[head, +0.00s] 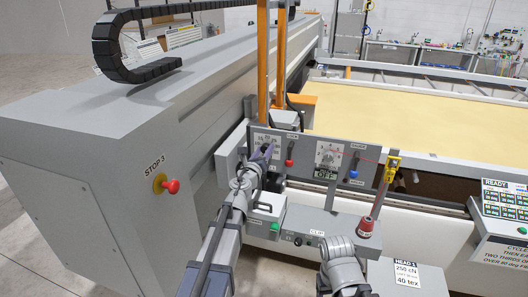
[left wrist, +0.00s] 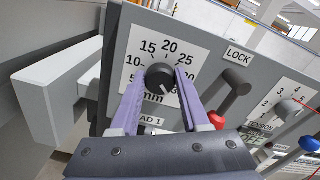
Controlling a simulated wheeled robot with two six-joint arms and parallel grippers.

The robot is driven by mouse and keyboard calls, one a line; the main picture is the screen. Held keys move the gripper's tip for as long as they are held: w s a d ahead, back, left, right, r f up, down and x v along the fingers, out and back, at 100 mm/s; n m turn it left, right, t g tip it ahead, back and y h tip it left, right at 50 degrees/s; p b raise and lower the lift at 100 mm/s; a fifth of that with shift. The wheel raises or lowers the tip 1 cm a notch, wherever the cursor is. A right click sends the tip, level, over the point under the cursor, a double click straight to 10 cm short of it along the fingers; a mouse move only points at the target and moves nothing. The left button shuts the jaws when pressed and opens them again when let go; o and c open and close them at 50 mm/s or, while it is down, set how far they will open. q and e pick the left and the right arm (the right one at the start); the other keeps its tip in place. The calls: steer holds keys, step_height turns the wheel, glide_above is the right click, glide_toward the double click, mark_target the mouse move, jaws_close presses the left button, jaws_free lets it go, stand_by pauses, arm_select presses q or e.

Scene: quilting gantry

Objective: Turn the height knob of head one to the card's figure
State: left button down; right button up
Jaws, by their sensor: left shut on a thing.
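The height knob (left wrist: 160,78) is a dark round knob on a white dial (left wrist: 140,52) marked in mm, with 10, 15, 20 and 25 readable. A pale mark on the knob seems to point down and right; its exact figure is unclear. My left gripper's purple fingers (left wrist: 160,98) are shut on the knob from either side. My right gripper is not visible.
Right of the dial is the LOCK lever with a red tip (head: 289,162), pointing down. Further right are a tension dial (head: 329,153) and a blue-tipped lever (head: 353,173). A red thread cone (head: 366,227) stands on the ledge. A red STOP button (head: 172,187) is at left.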

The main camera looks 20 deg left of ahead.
arm_select(q)
steer(key=n, duration=0.5)
steer(key=shift+a, duration=0.1)
steer(key=n, duration=0.5)
steer(key=shift+f, duration=0.1)
stand_by(0.4)
steer(key=shift+c, duration=1.9)
jaws_free()
steer(key=shift+s, duration=0.2)
steer(key=s, duration=0.7)
steer(key=shift+s+a, duration=0.15)
steer(key=shift+s, duration=0.1)
steer(key=shift+n, duration=0.3)
